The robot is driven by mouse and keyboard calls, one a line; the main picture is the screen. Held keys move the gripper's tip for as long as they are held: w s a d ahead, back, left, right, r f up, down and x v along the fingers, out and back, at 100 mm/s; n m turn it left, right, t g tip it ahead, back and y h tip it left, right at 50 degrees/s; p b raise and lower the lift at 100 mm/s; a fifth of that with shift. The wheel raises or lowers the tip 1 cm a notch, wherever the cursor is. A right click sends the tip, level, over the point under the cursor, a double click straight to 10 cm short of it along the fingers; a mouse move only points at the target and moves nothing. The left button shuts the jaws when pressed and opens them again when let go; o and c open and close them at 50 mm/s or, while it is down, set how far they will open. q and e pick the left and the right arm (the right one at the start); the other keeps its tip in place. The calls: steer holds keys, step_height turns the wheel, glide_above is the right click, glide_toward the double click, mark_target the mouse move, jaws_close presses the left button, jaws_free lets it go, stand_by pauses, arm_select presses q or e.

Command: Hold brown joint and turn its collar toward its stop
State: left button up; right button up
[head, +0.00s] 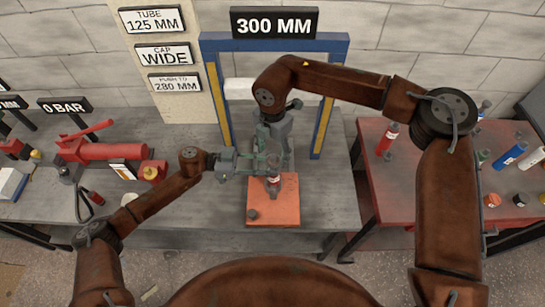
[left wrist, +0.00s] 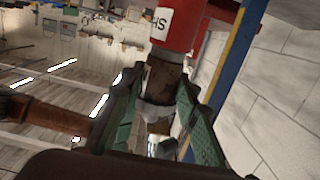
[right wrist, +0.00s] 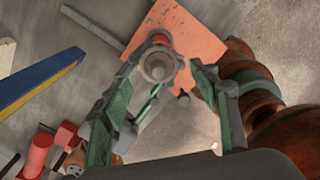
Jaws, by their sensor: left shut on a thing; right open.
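The brown joint (left wrist: 162,80) shows between my left fingers in the left wrist view, with a pale metal ring, perhaps its collar (left wrist: 155,112), beside it. A red part with a white label (left wrist: 180,25) adjoins it. My left gripper (head: 262,163) is shut on the joint from the left, above the orange plate (head: 285,213). My right gripper (head: 274,133) comes from above and is open. In the right wrist view a round metal end (right wrist: 157,66) lies by the tip of one finger of my right gripper (right wrist: 180,62). Contact there is unclear.
A red tool (head: 100,150) lies at left. A red table (head: 400,190) at right holds several bottles and caps.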

steer(key=shift+f, duration=1.5)
steer(key=c, duration=1.2)
